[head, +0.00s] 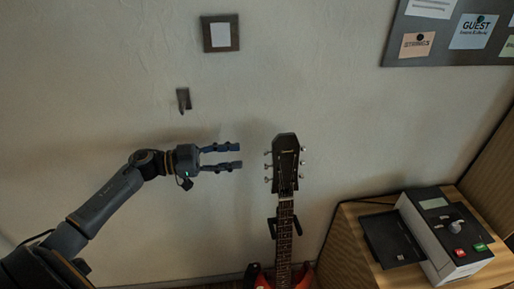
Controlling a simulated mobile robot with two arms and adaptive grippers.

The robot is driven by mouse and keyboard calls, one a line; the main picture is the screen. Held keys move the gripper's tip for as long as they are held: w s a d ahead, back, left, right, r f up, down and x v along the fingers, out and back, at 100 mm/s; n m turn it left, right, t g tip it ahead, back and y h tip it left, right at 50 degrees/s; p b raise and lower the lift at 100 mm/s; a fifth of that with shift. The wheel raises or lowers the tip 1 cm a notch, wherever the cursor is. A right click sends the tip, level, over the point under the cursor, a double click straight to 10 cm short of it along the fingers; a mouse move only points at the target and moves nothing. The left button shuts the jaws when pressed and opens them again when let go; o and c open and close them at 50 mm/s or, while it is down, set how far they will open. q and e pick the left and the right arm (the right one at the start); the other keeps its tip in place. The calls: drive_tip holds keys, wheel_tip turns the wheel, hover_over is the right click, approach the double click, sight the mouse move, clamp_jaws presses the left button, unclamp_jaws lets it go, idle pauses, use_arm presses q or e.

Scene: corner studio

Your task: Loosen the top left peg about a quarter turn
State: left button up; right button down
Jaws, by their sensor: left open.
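A guitar stands upright by the wall, its dark headstock (286,158) facing me, with tuning pegs on both sides. The top left peg (267,153) is a small pale knob on the headstock's left edge. My left gripper (239,156) is to the left of the headstock, its two fingers pointing right toward the left pegs. It is open, with nothing between the fingers and a small gap to the pegs. The guitar's neck (284,235) runs down to a red-orange body cut off by the lower edge. My right gripper is out of the picture.
A wooden cabinet (350,245) at the right holds a grey machine (447,235) with red and green buttons and a dark flat pad (392,240).

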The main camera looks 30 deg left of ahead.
sight(266, 152)
use_arm(q)
drive_tip(key=p+x, duration=0.1)
drive_tip(key=x, duration=0.6)
drive_tip(key=shift+a+p, duration=0.15)
drive_tip(key=shift+p, duration=0.15)
clamp_jaws()
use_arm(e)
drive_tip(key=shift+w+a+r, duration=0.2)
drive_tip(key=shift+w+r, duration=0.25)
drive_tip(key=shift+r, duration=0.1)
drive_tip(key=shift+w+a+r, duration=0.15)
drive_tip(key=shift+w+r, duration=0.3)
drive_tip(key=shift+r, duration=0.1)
